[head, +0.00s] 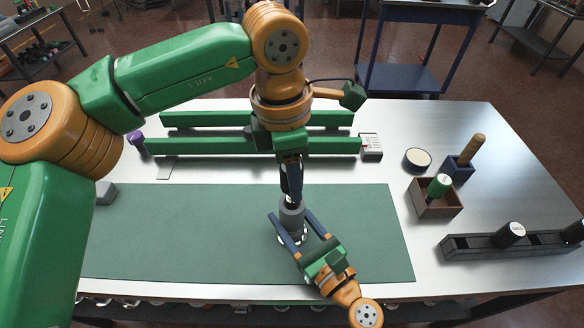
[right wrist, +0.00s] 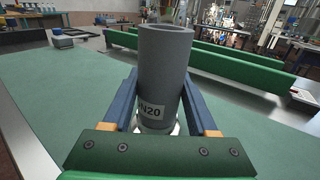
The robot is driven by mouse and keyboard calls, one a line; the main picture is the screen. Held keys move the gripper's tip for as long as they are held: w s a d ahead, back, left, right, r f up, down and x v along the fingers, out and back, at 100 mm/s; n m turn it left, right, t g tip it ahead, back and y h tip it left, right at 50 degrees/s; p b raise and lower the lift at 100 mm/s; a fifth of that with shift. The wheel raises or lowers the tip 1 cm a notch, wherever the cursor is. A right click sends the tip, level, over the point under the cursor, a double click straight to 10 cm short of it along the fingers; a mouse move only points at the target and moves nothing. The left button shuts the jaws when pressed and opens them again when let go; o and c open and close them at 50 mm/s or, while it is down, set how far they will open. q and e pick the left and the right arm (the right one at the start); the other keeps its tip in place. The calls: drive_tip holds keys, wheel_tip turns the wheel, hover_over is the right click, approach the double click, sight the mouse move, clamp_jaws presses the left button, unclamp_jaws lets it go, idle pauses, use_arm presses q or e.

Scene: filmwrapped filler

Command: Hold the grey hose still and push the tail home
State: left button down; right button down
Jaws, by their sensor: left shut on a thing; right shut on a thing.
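The grey hose (head: 291,215) stands upright over the green mat, a short thick tube with a label ending in "N20" in the right wrist view (right wrist: 164,75). My right gripper (head: 291,228) is shut on it, one blue finger on each side. Its lower end shows a pale rim or base. My left gripper (head: 291,190) points down from above, directly over the hose's top, shut on a small dark piece, probably the tail (head: 291,203). The fingers hide most of that piece.
The green mat (head: 170,230) is otherwise mostly clear. Green beams (head: 210,146) lie behind it. On the right are a round tin (head: 417,160), a wooden box (head: 434,205) with a green-handled tool, a blue holder (head: 458,169) and a black rack (head: 480,247).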

use_arm(q)
drive_tip(key=shift+f, duration=2.35)
idle(0.7)
drive_tip(key=shift+c, duration=1.9)
unclamp_jaws()
drive_tip(key=shift+f, duration=0.1)
drive_tip(key=shift+s, duration=0.15)
